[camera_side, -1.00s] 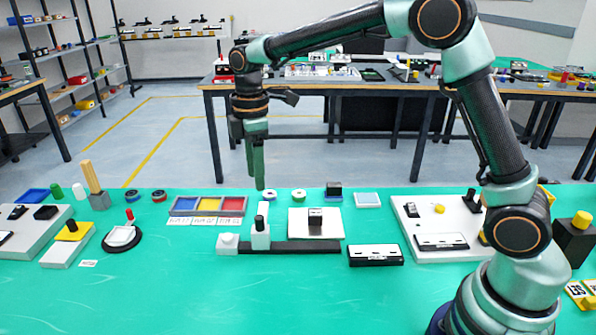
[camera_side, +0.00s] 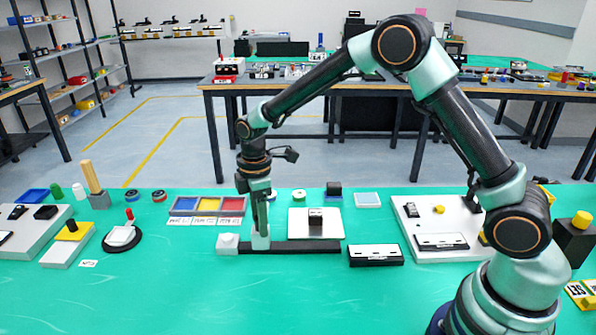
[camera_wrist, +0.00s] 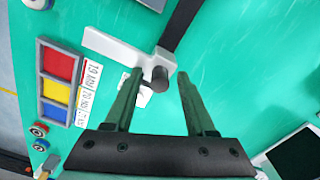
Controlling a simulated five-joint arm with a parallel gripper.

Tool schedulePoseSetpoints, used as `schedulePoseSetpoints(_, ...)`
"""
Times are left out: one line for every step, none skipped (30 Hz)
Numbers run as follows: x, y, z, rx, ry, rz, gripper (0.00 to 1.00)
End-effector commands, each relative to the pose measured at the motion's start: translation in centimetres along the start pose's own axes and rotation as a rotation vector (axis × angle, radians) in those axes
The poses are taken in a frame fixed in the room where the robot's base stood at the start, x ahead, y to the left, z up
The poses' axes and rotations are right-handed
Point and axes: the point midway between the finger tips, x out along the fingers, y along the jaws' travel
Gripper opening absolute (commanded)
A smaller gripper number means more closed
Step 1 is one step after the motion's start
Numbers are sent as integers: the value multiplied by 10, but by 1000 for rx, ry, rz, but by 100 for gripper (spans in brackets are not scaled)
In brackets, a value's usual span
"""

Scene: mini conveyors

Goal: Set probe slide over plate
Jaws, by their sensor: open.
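The probe slide (camera_side: 260,242) is a white block with an upright dark knob, at the left part of a black rail (camera_side: 305,247). In the wrist view the dark knob (camera_wrist: 160,78) stands between the fingertips, and the rail (camera_wrist: 182,22) runs off to the top. My gripper (camera_side: 261,232) is open and points down at the slide; its fingers hide most of the knob in the side view. In the wrist view my gripper (camera_wrist: 157,80) has a finger on each side of the knob, with gaps visible. The white plate (camera_side: 298,230) lies behind the rail to the right, with a small black block on it.
A black-and-white box (camera_side: 376,255) stands right of the rail. The front of the green table is clear.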

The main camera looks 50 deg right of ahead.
Motion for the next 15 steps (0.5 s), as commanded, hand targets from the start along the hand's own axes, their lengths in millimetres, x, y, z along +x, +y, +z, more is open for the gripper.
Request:
schedulePoseSetpoints(0,0,0,0,0,0,56)
schedulePoseSetpoints(0,0,0,0,0,0,56)
schedulePoseSetpoints(0,0,0,0,0,0,56)
schedulePoseSetpoints(0,0,0,0,0,0,56)
schedulePoseSetpoints(0,0,0,0,0,0,56)
schedulePoseSetpoints(0,0,0,0,0,0,52)
schedulePoseSetpoints(0,0,0,0,0,0,40)
schedulePoseSetpoints(0,0,0,0,0,0,29)
schedulePoseSetpoints(0,0,0,0,0,0,13)
schedulePoseSetpoints(0,0,0,0,0,0,2)
schedulePoseSetpoints(0,0,0,0,0,-1,0)
schedulePoseSetpoints(0,0,0,0,0,-1,0)
schedulePoseSetpoints(0,0,0,0,0,-1,0)
schedulePoseSetpoints(0,0,0,0,0,-1,0)
schedulePoseSetpoints(0,0,0,0,-1,-1,0)
